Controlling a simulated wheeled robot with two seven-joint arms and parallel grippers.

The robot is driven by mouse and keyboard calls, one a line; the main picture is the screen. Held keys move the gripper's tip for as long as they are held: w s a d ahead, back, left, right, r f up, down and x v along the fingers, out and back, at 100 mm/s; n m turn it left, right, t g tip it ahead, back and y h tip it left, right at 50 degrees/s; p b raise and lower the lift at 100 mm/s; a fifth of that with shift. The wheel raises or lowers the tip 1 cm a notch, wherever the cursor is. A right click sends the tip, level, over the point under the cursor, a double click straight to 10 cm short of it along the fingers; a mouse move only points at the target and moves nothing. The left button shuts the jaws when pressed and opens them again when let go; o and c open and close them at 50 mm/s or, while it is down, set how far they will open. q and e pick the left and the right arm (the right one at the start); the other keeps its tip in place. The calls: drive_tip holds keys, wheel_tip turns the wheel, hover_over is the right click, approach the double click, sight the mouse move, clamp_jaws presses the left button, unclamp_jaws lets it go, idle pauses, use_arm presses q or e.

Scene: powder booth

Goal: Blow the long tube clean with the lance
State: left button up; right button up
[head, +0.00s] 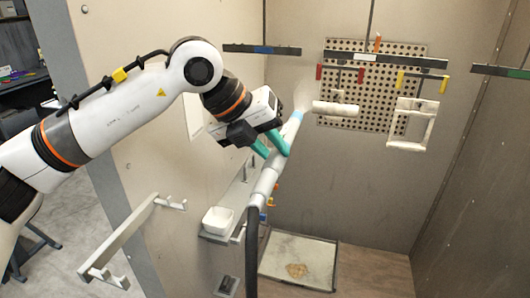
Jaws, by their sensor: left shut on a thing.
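My left gripper (279,147), with teal fingers, is shut on the lance (268,180), a light grey wand with a pale blue ring near its upper end. The lance is tilted, its upper end pointing up and right, and a black hose (251,250) hangs from its lower end. The long tube (336,108), whitish, hangs lengthwise under a bar with red hooks in front of the perforated panel. My right gripper is not in view.
A whitish rectangular frame (409,128) hangs right of the tube from yellow hooks. The perforated panel (375,60) is behind. A tray (298,262) with a brown patch lies on the floor. An empty hook rail (125,238) is lower left.

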use_arm(q)
drive_tip(key=shift+w+d, duration=0.2)
drive_tip(key=shift+w, duration=0.2)
drive_tip(key=shift+d, duration=0.1)
drive_tip(key=s+d+b, duration=0.2)
drive_tip(key=s+d, duration=0.2)
drive_tip(key=d, duration=0.9)
drive_tip(key=shift+s+d+b, duration=0.2)
drive_tip(key=shift+b, duration=0.15)
idle(0.8)
drive_tip(key=shift+f, duration=0.15)
drive_tip(key=shift+f+b, duration=2)
drive_tip(key=shift+b, duration=0.35)
drive_tip(key=shift+a, duration=0.15)
drive_tip(key=shift+w+a+b, duration=0.6)
drive_tip(key=shift+w+a, duration=0.15)
drive_tip(key=shift+a, duration=1.5)
drive_tip(key=shift+w+a+b, duration=0.6)
drive_tip(key=shift+w+a, duration=0.1)
drive_tip(key=shift+a, duration=1.5)
drive_tip(key=shift+w+a+b, duration=0.6)
drive_tip(key=shift+w+a, duration=0.15)
drive_tip(key=shift+a, duration=1.5)
